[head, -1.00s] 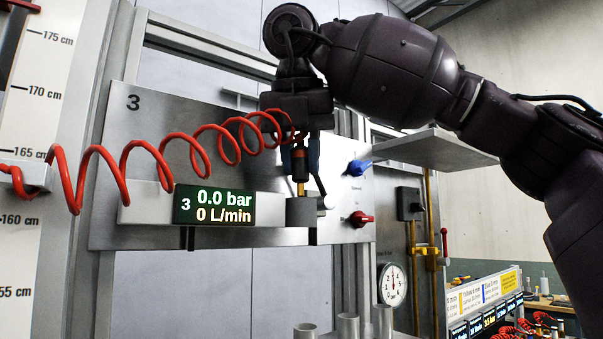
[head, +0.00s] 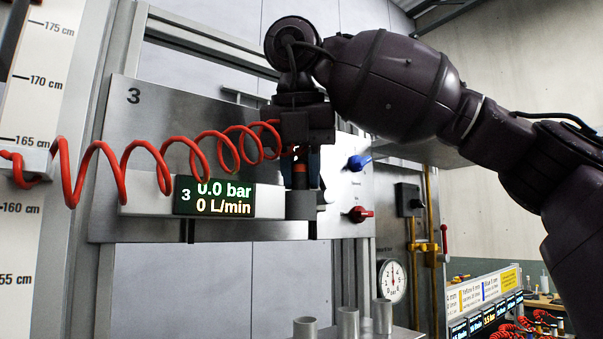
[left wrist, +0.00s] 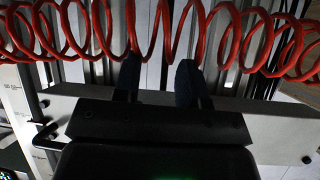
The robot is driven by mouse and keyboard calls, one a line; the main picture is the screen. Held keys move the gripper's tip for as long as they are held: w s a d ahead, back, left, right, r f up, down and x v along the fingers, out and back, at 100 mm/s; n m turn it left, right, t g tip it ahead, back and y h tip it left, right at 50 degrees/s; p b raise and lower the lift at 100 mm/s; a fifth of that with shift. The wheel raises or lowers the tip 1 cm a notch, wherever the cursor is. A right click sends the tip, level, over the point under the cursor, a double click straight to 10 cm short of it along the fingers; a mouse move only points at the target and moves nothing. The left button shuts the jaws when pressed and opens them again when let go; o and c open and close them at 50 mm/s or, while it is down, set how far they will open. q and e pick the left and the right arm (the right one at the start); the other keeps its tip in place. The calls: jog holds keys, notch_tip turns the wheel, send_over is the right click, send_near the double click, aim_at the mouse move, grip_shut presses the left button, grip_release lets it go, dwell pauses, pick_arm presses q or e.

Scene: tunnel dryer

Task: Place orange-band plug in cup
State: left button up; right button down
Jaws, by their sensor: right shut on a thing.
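The orange-band plug (head: 300,178) is upright between the fingers of my right gripper (head: 302,168) in the head view. It has an orange-red band and the red coiled hose (head: 166,178) runs to it. Its lower end is at the mouth of the small grey cup (head: 301,207) on the panel front; the brass tip no longer shows, and how deep it sits is hidden. My left gripper (left wrist: 160,75) shows only in the left wrist view, its two dark fingers apart with nothing between them, close to the red coils.
Panel 3 (head: 120,150) carries a display (head: 214,197) reading 0.0 bar, a blue knob (head: 359,162) and a red knob (head: 360,214). Below stand several grey tubes (head: 347,324). A pressure gauge (head: 391,281) is to the right.

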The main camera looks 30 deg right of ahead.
jog(key=c, duration=1.1)
grip_release()
jog(key=shift+w+f, duration=0.1)
jog(key=shift+f, duration=0.4)
jog(key=shift+o, duration=0.4)
jog(key=shift+r+p, duration=0.7)
jog(key=shift+o, duration=0.4)
jog(key=shift+s+r, duration=0.2)
jog(key=shift+r, duration=0.2)
jog(key=v, duration=1.1)
jog(key=shift+r, duration=0.25)
